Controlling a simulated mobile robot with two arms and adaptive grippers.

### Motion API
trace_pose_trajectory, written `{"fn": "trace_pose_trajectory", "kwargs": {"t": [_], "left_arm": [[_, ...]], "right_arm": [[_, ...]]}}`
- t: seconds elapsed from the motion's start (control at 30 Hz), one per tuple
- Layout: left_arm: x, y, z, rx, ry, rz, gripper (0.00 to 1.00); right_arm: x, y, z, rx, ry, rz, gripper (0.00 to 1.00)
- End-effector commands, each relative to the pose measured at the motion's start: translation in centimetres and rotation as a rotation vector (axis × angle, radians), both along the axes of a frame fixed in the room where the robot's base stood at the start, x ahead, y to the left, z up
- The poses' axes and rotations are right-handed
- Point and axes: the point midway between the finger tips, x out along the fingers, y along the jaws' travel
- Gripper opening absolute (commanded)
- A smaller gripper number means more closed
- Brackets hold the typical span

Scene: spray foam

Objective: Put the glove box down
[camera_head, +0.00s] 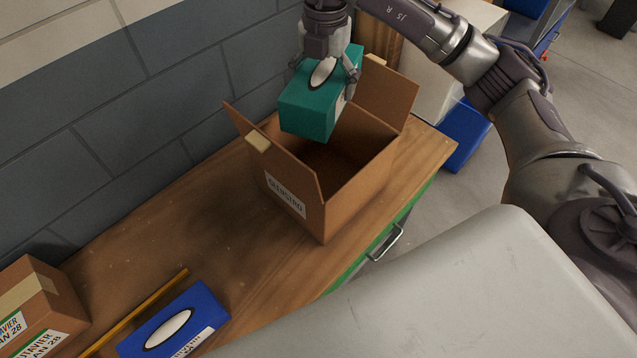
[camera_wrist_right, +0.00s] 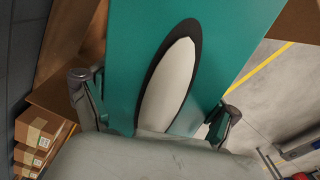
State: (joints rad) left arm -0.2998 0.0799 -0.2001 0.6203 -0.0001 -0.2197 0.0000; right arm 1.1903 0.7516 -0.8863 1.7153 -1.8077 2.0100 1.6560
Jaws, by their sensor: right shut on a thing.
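The teal glove box (camera_head: 309,111) has a white oval opening on its top face. My right gripper (camera_head: 324,80) is shut on the teal box, with one finger on each side, and holds it tilted above the open cardboard box (camera_head: 283,187). In the right wrist view the teal box (camera_wrist_right: 123,60) fills the middle between the fingers (camera_wrist_right: 155,112). The cardboard box stands on the wooden bench with its flaps up; its inside is dark and partly hidden by the teal box. A blue glove box (camera_head: 190,318) lies on the bench at the lower left. My left gripper is not in view.
The wooden bench top (camera_head: 200,225) is clear between the cardboard box and the blue glove box. A yellow stick (camera_head: 135,311) lies beside the blue box. A closed carton (camera_head: 38,301) stands at the far left. A block wall (camera_head: 180,90) runs behind the bench.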

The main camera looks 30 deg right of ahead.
Motion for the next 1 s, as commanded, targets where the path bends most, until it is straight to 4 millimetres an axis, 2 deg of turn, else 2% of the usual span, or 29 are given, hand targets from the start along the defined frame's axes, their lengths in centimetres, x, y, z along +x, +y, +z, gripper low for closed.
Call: {"fn": "trace_pose_trajectory", "kwargs": {"t": [0.17,0.27,0.6,1.0], "left_arm": [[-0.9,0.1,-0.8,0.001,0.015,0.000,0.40],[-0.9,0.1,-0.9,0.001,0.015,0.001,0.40],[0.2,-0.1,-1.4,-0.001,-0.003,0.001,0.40],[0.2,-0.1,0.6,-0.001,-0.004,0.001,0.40]], "right_arm": [[0.0,0.1,-1.8,0.001,0.002,0.001,0.23],[-0.1,0.1,-3.8,0.002,0.005,0.000,0.23],[-0.2,0.1,-12.7,0.003,0.008,-0.001,0.23],[-0.1,0.1,-22.3,0.000,0.003,-0.002,0.23]]}}
